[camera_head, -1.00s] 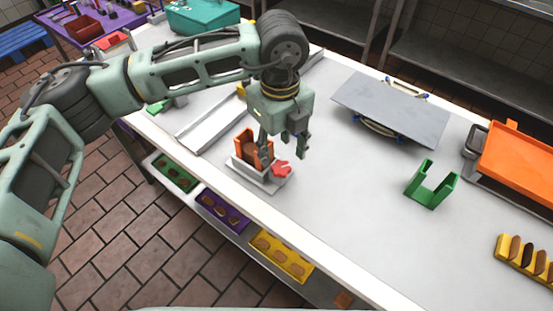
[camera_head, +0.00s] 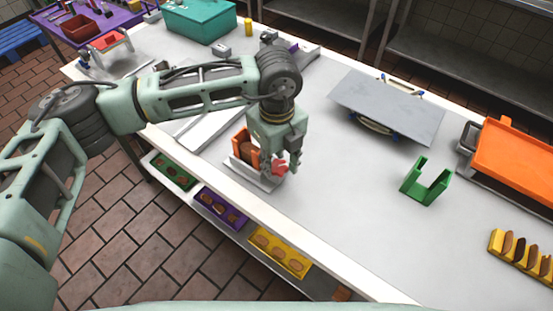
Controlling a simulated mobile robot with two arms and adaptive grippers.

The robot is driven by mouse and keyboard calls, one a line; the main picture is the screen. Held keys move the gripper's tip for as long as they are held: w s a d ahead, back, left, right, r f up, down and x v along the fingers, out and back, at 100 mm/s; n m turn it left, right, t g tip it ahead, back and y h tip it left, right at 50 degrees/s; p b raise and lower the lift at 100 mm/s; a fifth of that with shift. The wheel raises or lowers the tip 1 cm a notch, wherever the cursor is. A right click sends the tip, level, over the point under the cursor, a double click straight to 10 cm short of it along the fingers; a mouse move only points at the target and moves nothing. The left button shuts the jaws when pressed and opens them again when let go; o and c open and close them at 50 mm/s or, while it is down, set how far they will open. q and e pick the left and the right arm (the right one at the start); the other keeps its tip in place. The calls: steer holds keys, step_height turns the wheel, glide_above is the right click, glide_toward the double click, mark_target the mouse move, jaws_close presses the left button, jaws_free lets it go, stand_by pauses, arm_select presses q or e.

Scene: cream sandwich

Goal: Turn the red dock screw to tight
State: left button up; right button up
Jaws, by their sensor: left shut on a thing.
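The red dock screw (camera_head: 280,167) shows as a red knob at the right end of the dock (camera_head: 262,183), a light tray-like base near the table's front edge. An orange holder (camera_head: 240,142) with a brown piece in it stands on the dock's left part. My left gripper (camera_head: 279,168) points down over the screw and is shut on it, with a finger on either side. The fingers hide part of the screw and dock. How far the screw is turned cannot be told. My right gripper is not in view.
A grey plate on a stand (camera_head: 388,105) is at the back. A green U-shaped holder (camera_head: 426,182) and an orange tray (camera_head: 515,165) are to the right. Colored trays, including a yellow one (camera_head: 279,252), sit below the front edge. The table's middle is clear.

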arm_select(q)
steer(key=shift+a, duration=0.1)
steer(key=c, duration=0.3)
steer(key=shift+f+m+b, duration=0.2)
steer(key=shift+m+b, duration=0.2)
steer(key=shift+b, duration=0.35)
steer(key=shift+c, duration=0.2)
steer(key=m+b, duration=0.2)
steer(key=shift+w+b, duration=0.1)
steer(key=shift+b, duration=0.2)
steer(key=m+b, duration=0.2)
steer(key=shift+w+b, duration=0.1)
steer(key=shift+b, duration=0.25)
steer(key=shift+a+r+m+b, duration=0.1)
steer(key=shift+r+m+b, duration=0.05)
steer(key=shift+m+b, duration=0.45)
steer(key=shift+r, duration=0.1)
steer(key=o, duration=1.1)
